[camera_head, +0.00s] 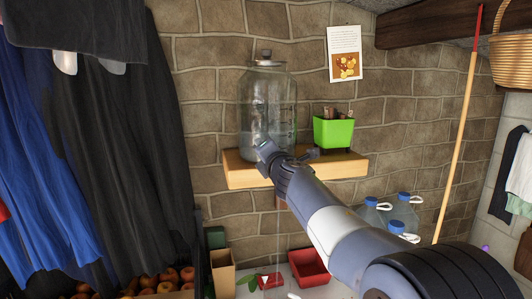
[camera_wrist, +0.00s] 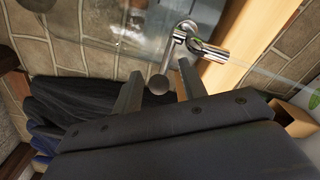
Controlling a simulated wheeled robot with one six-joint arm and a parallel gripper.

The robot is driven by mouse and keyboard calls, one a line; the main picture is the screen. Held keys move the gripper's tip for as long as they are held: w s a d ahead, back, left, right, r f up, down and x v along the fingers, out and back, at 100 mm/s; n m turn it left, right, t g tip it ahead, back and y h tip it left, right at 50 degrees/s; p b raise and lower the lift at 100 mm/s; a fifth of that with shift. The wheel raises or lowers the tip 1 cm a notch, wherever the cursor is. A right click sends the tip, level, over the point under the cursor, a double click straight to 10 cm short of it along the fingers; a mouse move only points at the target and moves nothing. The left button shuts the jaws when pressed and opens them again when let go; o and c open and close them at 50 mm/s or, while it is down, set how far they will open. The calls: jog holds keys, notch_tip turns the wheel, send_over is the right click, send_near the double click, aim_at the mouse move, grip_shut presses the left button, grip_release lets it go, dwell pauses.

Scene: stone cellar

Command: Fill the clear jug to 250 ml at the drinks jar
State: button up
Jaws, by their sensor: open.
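The drinks jar (camera_head: 268,100), clear glass with a grey lid, stands on a wooden shelf (camera_head: 240,172). Its metal tap (camera_wrist: 185,38) shows in the wrist view, with a lever ending in a round knob (camera_wrist: 158,85). My gripper (camera_wrist: 160,82) is open, its fingers on either side of the knob; I cannot tell if they touch it. A thin pale line like a stream runs from the spout, and faintly below the shelf in the head view. A small see-through shape below, seemingly the clear jug (camera_head: 272,281), stands under it; its level is unreadable.
A green pot (camera_head: 334,130) stands on the shelf right of the jar. Below are a red tray (camera_head: 308,267), a cardboard box (camera_head: 223,273) and several capped water bottles (camera_head: 403,213). Dark and blue clothes (camera_head: 120,150) hang at left.

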jog(key=shift+s, duration=0.15)
jog(key=b+v, duration=0.2)
jog(key=v, duration=0.8)
jog(key=shift+s, duration=0.25)
jog(key=shift+d, duration=0.15)
